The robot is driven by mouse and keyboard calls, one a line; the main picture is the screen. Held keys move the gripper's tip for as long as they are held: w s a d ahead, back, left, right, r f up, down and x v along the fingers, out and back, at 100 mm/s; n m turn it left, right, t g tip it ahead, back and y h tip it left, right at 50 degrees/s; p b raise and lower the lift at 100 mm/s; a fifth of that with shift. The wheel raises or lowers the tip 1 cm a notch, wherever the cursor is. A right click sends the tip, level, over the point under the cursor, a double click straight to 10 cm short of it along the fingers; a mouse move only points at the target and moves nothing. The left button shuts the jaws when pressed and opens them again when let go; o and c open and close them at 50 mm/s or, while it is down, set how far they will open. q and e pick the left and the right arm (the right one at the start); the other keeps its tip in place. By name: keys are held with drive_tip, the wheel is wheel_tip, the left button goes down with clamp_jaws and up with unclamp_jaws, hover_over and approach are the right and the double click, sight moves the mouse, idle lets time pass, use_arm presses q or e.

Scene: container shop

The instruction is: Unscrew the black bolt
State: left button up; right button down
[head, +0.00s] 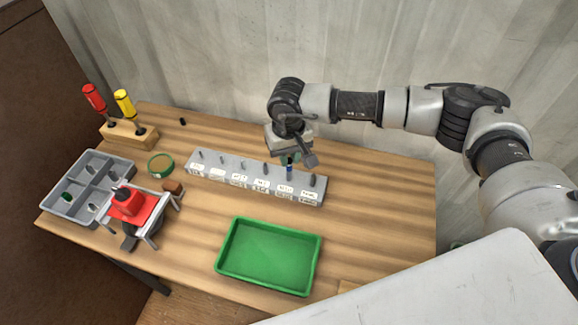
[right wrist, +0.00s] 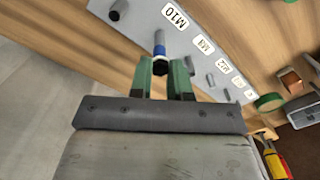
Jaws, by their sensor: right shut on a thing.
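My right gripper (head: 291,158) reaches down from above to the right part of the grey labelled block (head: 212,170). In the right wrist view its two green fingers (right wrist: 164,72) are closed on the black head of a bolt (right wrist: 160,66). A blue band sits just beyond the head, and a grey shaft runs on toward the block. In the head view the bolt (head: 290,171) shows as a small dark and blue piece under the gripper. Whether its thread is still engaged cannot be told. My left gripper is not in view.
Several grey pegs stand along the block. A green tray (head: 228,275) lies in front. At left are a grey divided tray (head: 60,207), a red vise-like device (head: 136,206), a green round container (head: 160,165) and a screwdriver stand (head: 128,136). The right side of the table is clear.

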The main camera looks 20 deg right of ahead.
sight(289, 160)
drive_tip(key=shift+r+p, duration=1.05)
drive_tip(key=shift+r, duration=1.65)
